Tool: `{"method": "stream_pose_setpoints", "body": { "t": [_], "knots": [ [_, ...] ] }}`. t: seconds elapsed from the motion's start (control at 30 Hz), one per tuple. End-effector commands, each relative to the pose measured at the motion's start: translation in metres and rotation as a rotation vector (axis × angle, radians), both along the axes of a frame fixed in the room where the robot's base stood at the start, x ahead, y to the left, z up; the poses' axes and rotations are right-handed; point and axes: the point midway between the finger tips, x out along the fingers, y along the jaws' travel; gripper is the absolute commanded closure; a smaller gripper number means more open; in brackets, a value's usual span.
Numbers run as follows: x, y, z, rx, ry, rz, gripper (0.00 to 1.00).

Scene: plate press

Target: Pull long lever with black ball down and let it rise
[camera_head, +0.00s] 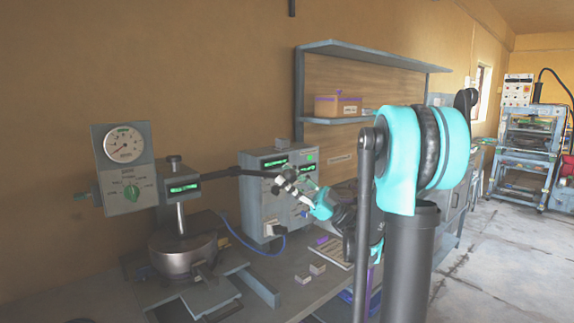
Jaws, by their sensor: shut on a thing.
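The press stands at the left, with a grey head (178,189) over a round metal pot (185,252). A long dark lever (228,172) runs from the head to the right, roughly level with a slight bend. My gripper (283,181) is at the lever's right end, reaching in from the right. It is shut on that end. The black ball is not clearly visible; my fingers cover that area or it is too small to tell.
A gauge panel (124,165) with a dial and green knob stands left of the press. A grey control box (262,195) with green displays sits behind the lever and gripper. Small blocks (317,267) lie on the bench. A shelf with a box (338,105) hangs behind.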

Motion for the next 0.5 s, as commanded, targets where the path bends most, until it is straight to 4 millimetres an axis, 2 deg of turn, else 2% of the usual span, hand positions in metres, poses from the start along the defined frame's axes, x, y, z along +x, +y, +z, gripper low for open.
{"method": "stream_pose_setpoints", "body": {
  "t": [0.2,0.5],
  "knots": [
    [-0.0002,-0.0010,-0.0113,0.000,0.002,-0.001,1.00],
    [0.0005,-0.0013,-0.0127,0.000,0.003,-0.002,1.00]
  ]
}}
